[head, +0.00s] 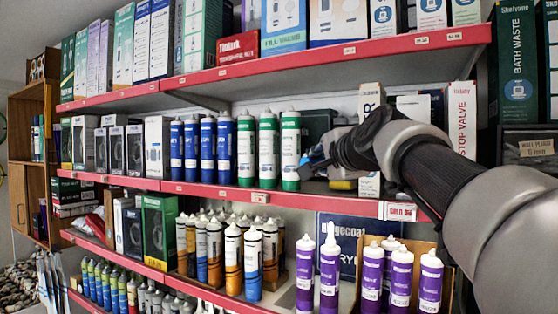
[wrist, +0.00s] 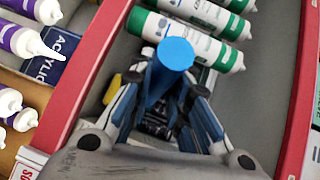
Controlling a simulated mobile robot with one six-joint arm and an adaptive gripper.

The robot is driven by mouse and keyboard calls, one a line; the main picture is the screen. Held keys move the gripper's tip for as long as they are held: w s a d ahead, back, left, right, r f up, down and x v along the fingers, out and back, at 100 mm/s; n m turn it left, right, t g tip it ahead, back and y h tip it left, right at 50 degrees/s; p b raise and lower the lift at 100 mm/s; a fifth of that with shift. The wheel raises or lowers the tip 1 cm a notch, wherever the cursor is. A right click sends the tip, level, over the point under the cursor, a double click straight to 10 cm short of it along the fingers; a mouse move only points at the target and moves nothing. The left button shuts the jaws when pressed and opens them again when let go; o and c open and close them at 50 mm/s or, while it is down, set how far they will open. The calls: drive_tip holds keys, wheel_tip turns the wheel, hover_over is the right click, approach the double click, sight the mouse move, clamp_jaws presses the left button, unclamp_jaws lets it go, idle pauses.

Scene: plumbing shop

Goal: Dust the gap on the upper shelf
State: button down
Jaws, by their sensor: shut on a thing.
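My gripper (head: 318,162) is over the middle shelf (head: 330,197), just right of the green-and-white tubes (head: 268,150). In the wrist view its fingers (wrist: 162,98) are closed around a blue, round-ended tool (wrist: 176,54), whose end faces the camera. In the wrist view the green-and-white tubes (wrist: 190,40) lie just beyond the tool. A bare strip of grey shelf (wrist: 95,95) shows left of the gripper, behind the red shelf edge.
Blue tubes (head: 207,148) stand left of the green ones. Purple tubes (head: 372,275) and a blue box (head: 340,235) are on the shelf below. Boxes (head: 335,20) fill the shelf above.

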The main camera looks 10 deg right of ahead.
drive_tip(key=shift+r+p, duration=0.35)
drive_tip(key=shift+r, duration=0.4)
drive_tip(key=shift+s+a+f+b, duration=0.2)
drive_tip(key=shift+s+a+b, duration=0.1)
drive_tip(key=shift+s+a, duration=0.3)
drive_tip(key=s+a+p, duration=0.1)
drive_tip(key=s+a, duration=0.5)
drive_tip(key=s, duration=0.3)
drive_tip(key=shift+s+a+p, duration=0.3)
drive_tip(key=shift+s+a, duration=0.05)
drive_tip(key=shift+s, duration=0.05)
